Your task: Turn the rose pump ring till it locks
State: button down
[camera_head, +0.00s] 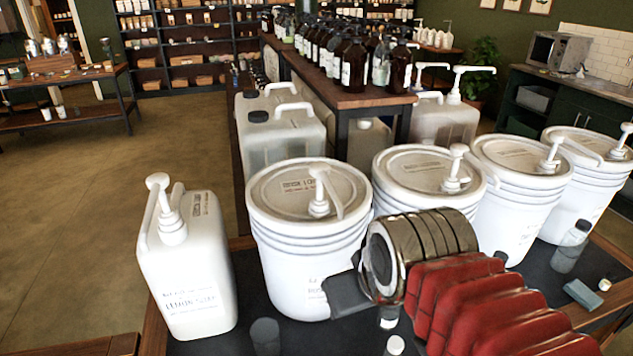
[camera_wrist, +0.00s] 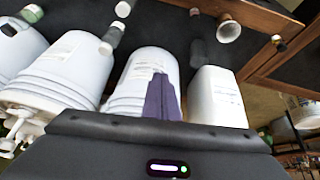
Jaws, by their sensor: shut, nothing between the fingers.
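Several white buckets stand in a row, each with a white pump on its lid. The nearest bucket (camera_head: 290,250) has its pump ring (camera_head: 319,208) at the base of the pump head, near the right of its lid. Another pump ring (camera_head: 452,184) is on the second bucket (camera_head: 400,200). I cannot read which one is rose. My gripper (camera_head: 342,294) is shut and empty, low in front of the nearest bucket and below its lid. In the wrist view my gripper (camera_wrist: 162,95) overlaps that bucket (camera_wrist: 152,65); I cannot tell whether they touch.
A white lemon soap jug (camera_head: 188,265) with a pump stands left of the nearest bucket. Small bottles (camera_head: 265,335) and a clear bottle (camera_head: 570,245) stand on the dark table mat. Large jugs (camera_head: 280,130) stand behind. Open floor lies at left.

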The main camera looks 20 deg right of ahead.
jog(key=w+d+r+n, duration=0.2)
jog(key=w+r+n, duration=0.15)
jog(key=r, duration=0.35)
jog(key=w+d+r+n, duration=0.2)
jog(key=w+r, duration=0.2)
jog(key=r, duration=0.3)
jog(key=w+a+n+g+y, duration=0.1)
jog(key=w+n+g, duration=0.1)
jog(key=w, duration=0.8)
jog(key=w+a+n+g+y, duration=0.1)
jog(key=w+n+y, duration=0.1)
jog(key=w, duration=0.8)
jog(key=shift+w+a+n+g, duration=0.3)
jog(key=shift+w+n+g, duration=0.1)
jog(key=shift+n, duration=0.35)
jog(key=x, duration=0.9)
jog(key=shift+a+f, duration=0.2)
jog(key=shift+a, duration=0.1)
jog(key=d, duration=0.1)
jog(key=s+d, duration=0.1)
jog(key=shift+s+d+f, duration=0.1)
jog(key=shift+s+d, duration=0.1)
jog(key=shift+d, duration=0.1)
jog(key=shift+s+d, duration=0.3)
jog(key=shift+d, duration=0.1)
